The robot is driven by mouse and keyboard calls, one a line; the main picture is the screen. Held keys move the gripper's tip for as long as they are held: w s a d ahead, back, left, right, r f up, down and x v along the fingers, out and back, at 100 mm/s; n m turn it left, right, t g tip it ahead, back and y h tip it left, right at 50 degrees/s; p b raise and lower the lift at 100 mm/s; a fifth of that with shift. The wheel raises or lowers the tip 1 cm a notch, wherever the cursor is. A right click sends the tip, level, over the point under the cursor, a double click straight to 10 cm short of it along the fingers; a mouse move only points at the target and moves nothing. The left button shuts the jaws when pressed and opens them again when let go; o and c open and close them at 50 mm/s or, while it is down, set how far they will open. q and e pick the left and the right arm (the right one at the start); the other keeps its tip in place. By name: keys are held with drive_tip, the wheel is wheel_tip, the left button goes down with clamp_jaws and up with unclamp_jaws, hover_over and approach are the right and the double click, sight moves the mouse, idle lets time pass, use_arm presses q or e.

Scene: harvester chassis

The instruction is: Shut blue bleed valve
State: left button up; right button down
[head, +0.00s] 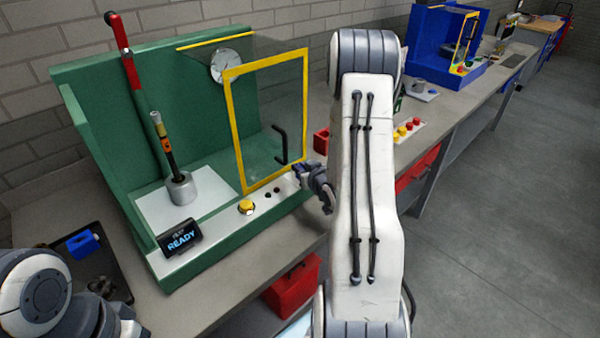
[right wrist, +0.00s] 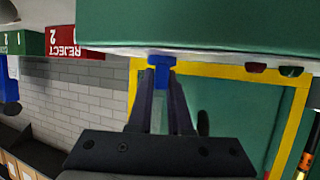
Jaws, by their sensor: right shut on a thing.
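The blue bleed valve (right wrist: 162,70) shows in the right wrist view as a blue handle at the lower edge of the green housing (right wrist: 200,25). My right gripper (right wrist: 163,88) is shut on it, one finger on each side. In the head view my right gripper (head: 318,183) is at the right front end of the green press station (head: 98,88), and the valve is hidden there.
A red REJECT bin (right wrist: 75,43) is beside the station. A dark tray (head: 100,275) lies on the bench at left.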

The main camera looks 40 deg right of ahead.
drive_tip(key=shift+d+n+y+p, duration=0.1)
drive_tip(key=shift+n+y+p, duration=0.35)
drive_tip(key=shift+n+y, duration=1.6)
drive_tip(key=shift+t+y, duration=0.25)
drive_tip(key=shift+t, duration=0.05)
drive_tip(key=c, duration=0.8)
unclamp_jaws()
drive_tip(key=shift+c, duration=0.2)
drive_tip(key=b+v, duration=0.1)
drive_tip(key=v, duration=0.9)
drive_tip(key=shift+s+r, duration=0.15)
drive_tip(key=shift+r, duration=0.05)
